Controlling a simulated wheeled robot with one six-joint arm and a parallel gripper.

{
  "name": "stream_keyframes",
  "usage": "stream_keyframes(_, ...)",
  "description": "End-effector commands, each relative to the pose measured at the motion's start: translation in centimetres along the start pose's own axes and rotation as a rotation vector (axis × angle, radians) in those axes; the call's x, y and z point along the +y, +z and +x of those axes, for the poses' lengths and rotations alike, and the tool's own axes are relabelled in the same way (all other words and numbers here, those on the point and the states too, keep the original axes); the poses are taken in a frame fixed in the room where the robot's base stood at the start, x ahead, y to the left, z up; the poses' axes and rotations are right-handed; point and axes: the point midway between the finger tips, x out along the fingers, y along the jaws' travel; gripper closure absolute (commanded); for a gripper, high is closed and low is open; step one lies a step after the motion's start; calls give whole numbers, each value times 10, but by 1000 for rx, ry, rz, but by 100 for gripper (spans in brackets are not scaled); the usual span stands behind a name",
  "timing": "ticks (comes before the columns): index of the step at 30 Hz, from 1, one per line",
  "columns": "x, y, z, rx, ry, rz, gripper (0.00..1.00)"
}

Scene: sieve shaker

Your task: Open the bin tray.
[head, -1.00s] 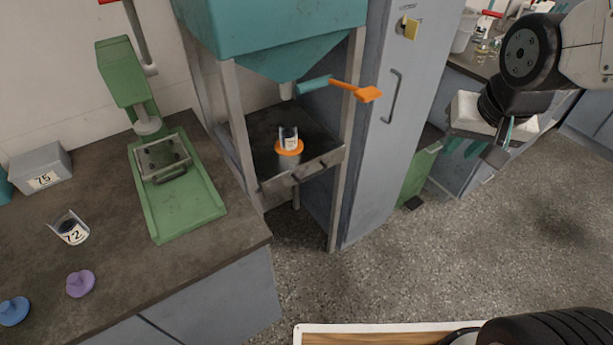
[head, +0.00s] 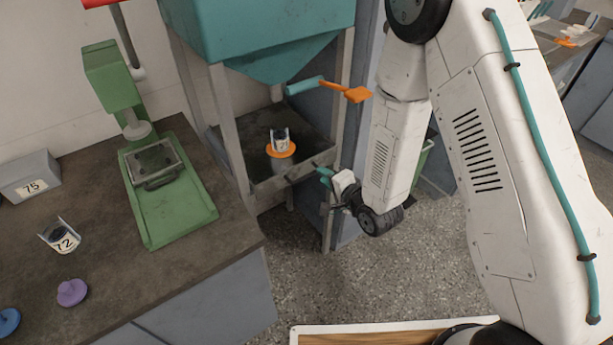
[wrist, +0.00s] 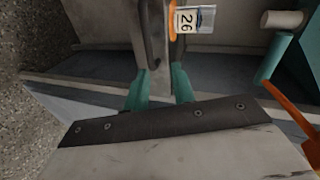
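The bin tray (head: 262,190) is the dark, shallow tray under the teal hopper, with a dark handle (head: 303,172) along its front. An orange disc (head: 281,152) with a small cup (head: 280,138) stands over it. My gripper (head: 325,175) is low at the right end of the tray front, beside the frame's front right leg. In the wrist view its two teal fingers (wrist: 160,87) are apart. A grey strip shows between them, with the curved dark handle (wrist: 151,38) farther ahead. I cannot tell whether the fingers touch anything.
An orange-ended lever (head: 345,93) sticks out above the tray. A grey cabinet stands just right of the frame, partly behind my arm. The counter (head: 110,265) at left carries a green press (head: 170,200) and a cup marked 72 (head: 61,236).

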Motion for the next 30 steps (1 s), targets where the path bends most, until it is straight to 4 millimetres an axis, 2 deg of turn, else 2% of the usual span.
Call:
stream_keyframes(1, 10, 9, -1, -12, -23, 38, 75)
stream_keyframes(3, 16, 16, -2, -21, -59, 82, 75)
stream_keyframes(8, 21, 24, -2, -33, -102, 132, 75)
stream_keyframes(11, 20, 25, 8, -34, -109, 136, 75)
stream_keyframes(21, 14, 26, 59, -33, -107, 134, 75)
stream_keyframes(25, 13, 26, 70, -33, -107, 134, 75)
stream_keyframes(30, 13, 26, 73, -33, -105, 134, 75)
